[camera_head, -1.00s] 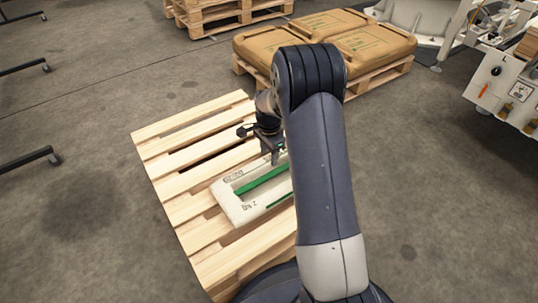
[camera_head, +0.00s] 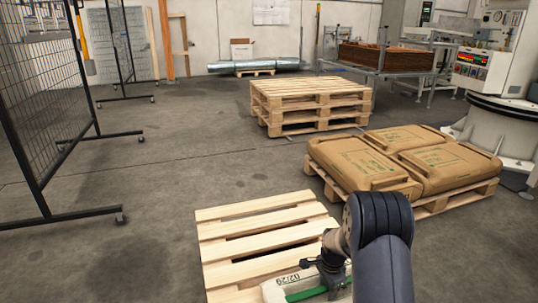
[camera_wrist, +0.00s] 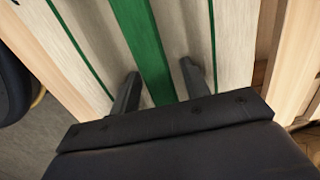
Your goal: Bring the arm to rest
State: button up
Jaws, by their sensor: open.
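My gripper (camera_wrist: 159,69) is open in the wrist view, its two dark fingers apart over a pale surface with green stripes. That surface belongs to a white sack with green bands (camera_head: 283,289), which lies on the near wooden pallet (camera_head: 255,228). In the head view my arm comes up from the bottom edge, bends at the elbow and reaches down to the sack. The arm hides part of the sack and pallet, and the frame's bottom cuts them off. I cannot tell whether the fingertips touch the sack.
A pallet with brown sacks (camera_head: 408,160) stands right of my arm. A stack of empty pallets (camera_head: 311,105) stands behind. A mesh fence on wheeled feet (camera_head: 45,95) is at the left. White machinery (camera_head: 505,110) is at the right.

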jog(key=shift+r+p, duration=0.35)
jog(key=shift+r, duration=1.15)
notch_tip(320, 180, up, 9)
jog(key=p, duration=0.4)
notch_tip(320, 180, down, 13)
jog(key=b, duration=0.6)
jog(key=shift+r, duration=0.2)
jog(key=s+a+r+n+p, duration=0.1)
jog(key=s+r+n+p, duration=0.1)
jog(key=r+p, duration=0.9)
jog(key=s+r+n+p, duration=0.3)
jog(key=r+n+p, duration=0.1)
jog(key=r+p, duration=0.7)
jog(key=p, duration=0.3)
jog(key=shift+s+a+n, duration=0.2)
jog(key=shift+a+n, duration=0.2)
jog(key=shift+r, duration=0.1)
